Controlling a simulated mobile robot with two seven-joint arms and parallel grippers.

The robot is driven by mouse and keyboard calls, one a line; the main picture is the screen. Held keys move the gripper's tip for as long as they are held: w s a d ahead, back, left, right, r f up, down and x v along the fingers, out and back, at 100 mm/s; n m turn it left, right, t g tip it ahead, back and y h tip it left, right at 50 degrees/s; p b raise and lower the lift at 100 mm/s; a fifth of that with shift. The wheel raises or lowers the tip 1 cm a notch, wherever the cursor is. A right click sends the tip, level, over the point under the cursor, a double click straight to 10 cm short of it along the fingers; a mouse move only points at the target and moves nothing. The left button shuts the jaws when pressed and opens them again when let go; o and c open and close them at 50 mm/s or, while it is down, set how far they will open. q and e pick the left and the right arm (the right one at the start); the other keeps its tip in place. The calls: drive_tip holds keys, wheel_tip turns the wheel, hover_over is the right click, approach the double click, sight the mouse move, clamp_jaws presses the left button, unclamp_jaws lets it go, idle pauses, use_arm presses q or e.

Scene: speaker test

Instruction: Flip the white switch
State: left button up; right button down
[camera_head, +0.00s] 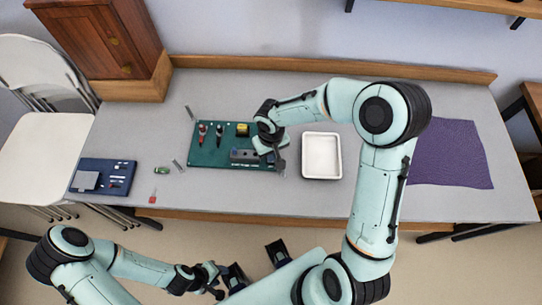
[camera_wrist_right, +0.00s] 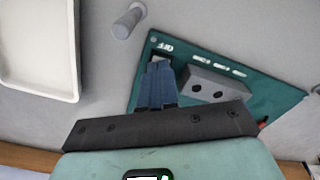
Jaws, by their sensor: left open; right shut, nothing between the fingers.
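The green board (camera_head: 207,158) lies on the grey table, left of the white tray. It also shows in the right wrist view (camera_wrist_right: 270,98). My right gripper (camera_head: 281,163) is over the board's right end. In the right wrist view its blue fingers (camera_wrist_right: 158,82) are shut with nothing between them. My left gripper (camera_head: 215,279) is open and empty in front of the table.
The white tray (camera_head: 322,157) stands close right of the right gripper. A grey socket block (camera_wrist_right: 205,88) sits on the board beside the fingers. A grey post (camera_wrist_right: 128,22) stands near the board. A blue board (camera_head: 116,178) lies left, a purple cloth (camera_head: 455,155) right.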

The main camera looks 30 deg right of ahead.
use_arm(q)
drive_tip(key=shift+s+f+b, duration=0.25)
drive_tip(key=shift+f+b, duration=0.3)
drive_tip(key=shift+f, duration=0.1)
use_arm(e)
drive_tip(key=shift+f, duration=0.65)
drive_tip(key=shift+r, duration=0.1)
drive_tip(key=shift+r+p, duration=2)
drive_tip(key=shift+r, duration=1.5)
use_arm(q)
drive_tip(key=r, duration=0.1)
drive_tip(key=w+r, duration=0.1)
drive_tip(key=r, duration=0.1)
drive_tip(key=w+r, duration=0.1)
drive_tip(key=shift+w+r, duration=0.1)
drive_tip(key=shift+r, duration=0.15)
